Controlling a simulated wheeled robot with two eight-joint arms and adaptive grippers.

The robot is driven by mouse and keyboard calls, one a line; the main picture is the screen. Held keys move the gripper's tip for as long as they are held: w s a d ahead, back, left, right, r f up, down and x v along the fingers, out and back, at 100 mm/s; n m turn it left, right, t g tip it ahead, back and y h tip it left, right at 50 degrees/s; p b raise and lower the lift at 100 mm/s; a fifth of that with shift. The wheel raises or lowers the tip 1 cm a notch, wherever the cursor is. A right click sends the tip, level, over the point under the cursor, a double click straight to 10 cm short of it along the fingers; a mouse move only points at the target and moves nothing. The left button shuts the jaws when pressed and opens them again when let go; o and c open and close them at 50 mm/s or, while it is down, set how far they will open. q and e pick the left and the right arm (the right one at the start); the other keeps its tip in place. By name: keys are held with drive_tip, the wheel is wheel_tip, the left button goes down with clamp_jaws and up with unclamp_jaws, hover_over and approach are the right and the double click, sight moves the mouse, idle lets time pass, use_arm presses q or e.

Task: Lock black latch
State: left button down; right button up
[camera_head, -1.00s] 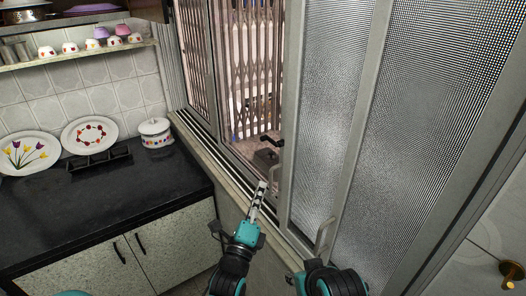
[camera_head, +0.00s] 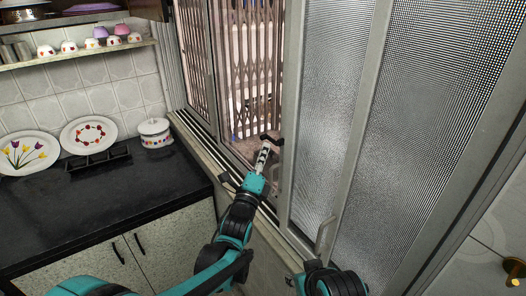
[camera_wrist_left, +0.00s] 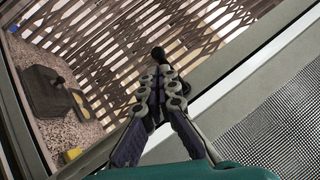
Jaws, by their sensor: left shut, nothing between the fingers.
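The black latch (camera_head: 277,141) is a small dark handle on the window frame, beside the sliding mesh panel. It also shows in the left wrist view as a black knob (camera_wrist_left: 158,53) just beyond my fingertips. My left gripper (camera_head: 264,149) is shut and empty, with its tips right at the latch. In the left wrist view the closed fingers (camera_wrist_left: 160,82) partly cover the latch's lower part. I cannot tell whether they touch it.
The mesh panel (camera_head: 325,110) with a pale pull handle (camera_head: 325,234) stands right of the latch. A folding metal grille (camera_head: 250,70) is behind the opening. A black counter (camera_head: 120,195) with plates (camera_head: 88,134) and a lidded pot (camera_head: 155,132) lies to the left.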

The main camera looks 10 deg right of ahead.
use_arm(q)
drive_tip(key=shift+w+r, duration=0.2)
drive_tip(key=shift+w, duration=0.1)
